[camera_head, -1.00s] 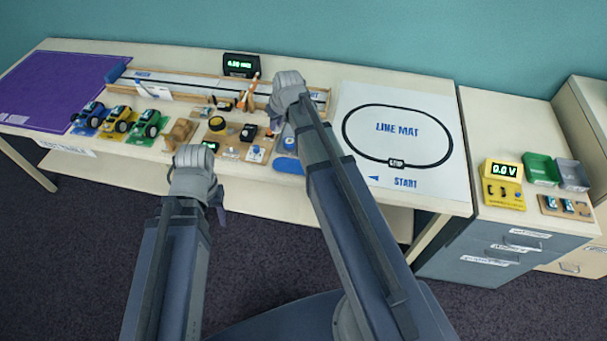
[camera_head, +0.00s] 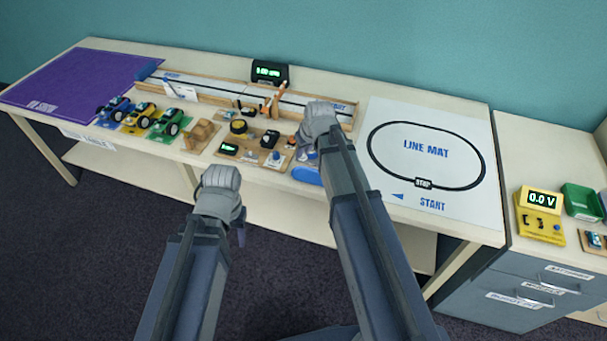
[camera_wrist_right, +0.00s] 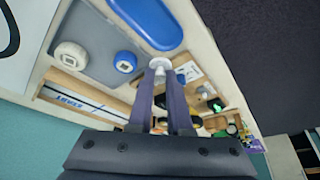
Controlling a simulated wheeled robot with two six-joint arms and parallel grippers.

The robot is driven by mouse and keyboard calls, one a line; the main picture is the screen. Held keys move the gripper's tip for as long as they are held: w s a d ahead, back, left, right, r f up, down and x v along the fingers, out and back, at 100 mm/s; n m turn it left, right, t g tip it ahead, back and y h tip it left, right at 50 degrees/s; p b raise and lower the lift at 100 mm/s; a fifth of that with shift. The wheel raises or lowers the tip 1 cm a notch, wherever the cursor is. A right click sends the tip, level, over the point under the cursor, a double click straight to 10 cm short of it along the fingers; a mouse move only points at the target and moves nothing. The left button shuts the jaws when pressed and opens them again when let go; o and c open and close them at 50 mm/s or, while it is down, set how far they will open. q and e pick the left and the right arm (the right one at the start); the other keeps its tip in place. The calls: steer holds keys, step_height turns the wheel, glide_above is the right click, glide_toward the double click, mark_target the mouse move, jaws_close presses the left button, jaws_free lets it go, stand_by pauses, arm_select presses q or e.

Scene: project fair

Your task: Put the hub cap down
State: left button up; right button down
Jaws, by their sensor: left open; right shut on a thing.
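My right gripper (camera_wrist_right: 160,75) is shut on a small white piece, apparently the hub cap (camera_wrist_right: 160,63), whose edge shows between the fingertips in the right wrist view. It is over the table's front part, near a grey tray (camera_wrist_right: 97,45) and a blue oval dish (camera_wrist_right: 150,22). I cannot tell whether the piece touches anything below. In the head view the right hand (camera_head: 318,118) hides its own fingertips and the piece. My left gripper (camera_head: 240,228) is empty in front of the table edge; its fingers are mostly hidden by the hand.
A white round part (camera_wrist_right: 70,55) and a blue one (camera_wrist_right: 125,62) sit on the grey tray. Toy cars (camera_head: 140,116) stand at left, a wooden track (camera_head: 215,90) behind. The line mat (camera_head: 425,160) lies right, largely clear. A yellow meter (camera_head: 541,212) stands on the cabinet.

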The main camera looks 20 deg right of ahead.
mark_target(305, 159)
step_height(305, 159, down, 4)
steer(key=b, duration=0.3)
steer(key=shift+f, duration=0.25)
steer(key=shift+f+b, duration=0.15)
steer(key=shift+b, duration=0.15)
step_height(305, 159, down, 3)
steer(key=b, duration=0.3)
steer(key=shift+f, duration=0.2)
steer(key=shift+f+b, duration=0.2)
steer(key=shift+b, duration=0.25)
steer(key=c, duration=0.8)
jaws_free()
steer(key=shift+c, duration=0.2)
steer(key=shift+r, duration=0.2)
